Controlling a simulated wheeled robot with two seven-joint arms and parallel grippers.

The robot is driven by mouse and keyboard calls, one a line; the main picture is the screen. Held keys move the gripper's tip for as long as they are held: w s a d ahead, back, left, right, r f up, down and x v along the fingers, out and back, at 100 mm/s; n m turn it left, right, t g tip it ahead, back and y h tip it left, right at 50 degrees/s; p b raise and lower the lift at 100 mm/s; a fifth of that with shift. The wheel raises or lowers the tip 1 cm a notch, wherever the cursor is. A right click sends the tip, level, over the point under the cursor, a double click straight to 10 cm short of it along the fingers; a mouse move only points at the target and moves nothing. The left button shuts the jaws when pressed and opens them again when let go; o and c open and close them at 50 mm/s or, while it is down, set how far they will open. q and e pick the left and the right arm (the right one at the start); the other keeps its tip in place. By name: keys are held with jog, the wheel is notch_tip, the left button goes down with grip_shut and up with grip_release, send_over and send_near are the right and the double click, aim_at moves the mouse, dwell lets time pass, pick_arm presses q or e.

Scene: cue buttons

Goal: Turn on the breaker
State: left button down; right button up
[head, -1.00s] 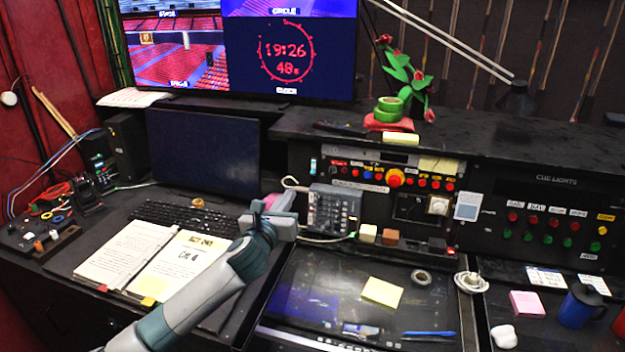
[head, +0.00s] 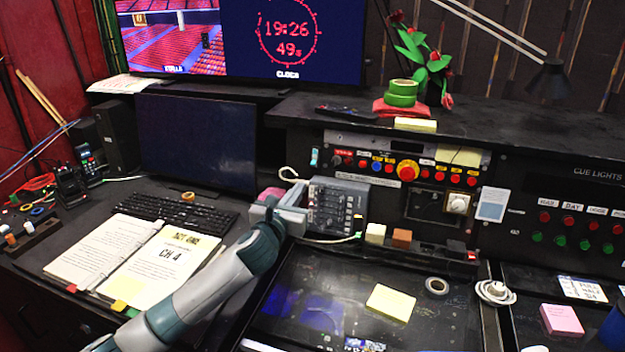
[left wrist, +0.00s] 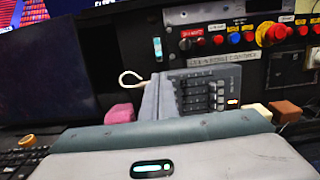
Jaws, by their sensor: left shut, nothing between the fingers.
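A small upright rocker switch (head: 314,157), pale blue and white, sits at the left end of the black control panel; it looks like the breaker, but I see no readable label on it. It also shows in the left wrist view (left wrist: 157,48). I cannot tell its on or off position. My left gripper (head: 298,190) is shut and empty, below and a little left of the switch and apart from it. In the left wrist view the shut fingers (left wrist: 157,98) point up toward the panel. My right gripper is not in view.
A grey mixer box (head: 338,207) stands just right of my left gripper, with a pale cable loop behind. A row of coloured buttons and a large red knob (head: 407,170) lie right of the switch. The keyboard (head: 180,212) and open script (head: 150,255) are left.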

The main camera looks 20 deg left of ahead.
pick_arm(q)
jog(key=shift+w+f, duration=0.1)
dwell(0.3)
jog(key=p, duration=0.2)
send_near(314, 167)
jog(key=w, duration=0.4)
jog(key=shift+d, duration=0.15)
jog(key=shift+w, duration=1.05)
jog(key=shift+w, duration=0.1)
